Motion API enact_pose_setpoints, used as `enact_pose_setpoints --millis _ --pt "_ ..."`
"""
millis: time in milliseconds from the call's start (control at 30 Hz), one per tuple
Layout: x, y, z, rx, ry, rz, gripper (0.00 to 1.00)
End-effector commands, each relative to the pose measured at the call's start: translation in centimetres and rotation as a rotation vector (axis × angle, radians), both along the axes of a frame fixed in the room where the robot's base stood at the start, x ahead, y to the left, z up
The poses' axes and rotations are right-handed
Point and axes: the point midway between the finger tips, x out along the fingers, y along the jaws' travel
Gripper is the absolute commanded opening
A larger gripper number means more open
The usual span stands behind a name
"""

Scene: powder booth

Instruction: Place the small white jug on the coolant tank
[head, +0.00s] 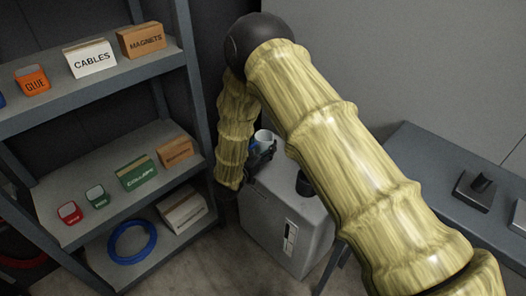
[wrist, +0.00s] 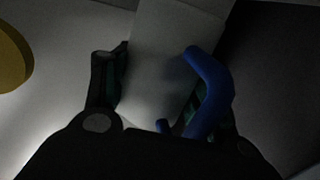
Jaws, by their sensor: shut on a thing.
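The small white jug (head: 264,136) is at the back left of the coolant tank's top in the head view, partly covered by my gripper (head: 262,157). In the wrist view its pale body (wrist: 165,65) lies between my fingers, with a blue handle (wrist: 213,92) at the right finger. My gripper (wrist: 165,95) is shut on the jug. The coolant tank (head: 280,226) is a grey box on the floor, with a black cap (head: 304,185) and a pale gauge strip on its front. I cannot tell whether the jug touches the tank top.
A grey shelf unit (head: 125,174) stands at the left, close to my forearm, with boxes, small bins and a blue ring (head: 132,242). A grey-blue bench (head: 425,160) with dark metal items is at the right. A wall rises behind the tank.

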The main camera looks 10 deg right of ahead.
Motion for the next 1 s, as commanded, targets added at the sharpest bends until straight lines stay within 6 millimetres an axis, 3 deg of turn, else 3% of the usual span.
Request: enact_pose_setpoints --millis 133,400,833,867,967,1000 --pt "0.9 -0.1 -0.3 0.000 0.000 0.000 0.30" --pt "0.8 -0.1 -3.4 -0.001 -0.001 0.000 0.30" --pt "0.8 -0.1 -3.9 -0.001 -0.001 0.000 0.30" --pt "0.8 -0.1 -3.8 -0.001 -0.001 0.000 0.61" --pt "0.8 -0.1 -3.8 -0.001 -0.001 0.000 0.79" --pt "0.8 -0.1 -3.8 -0.001 -0.001 0.000 0.79"
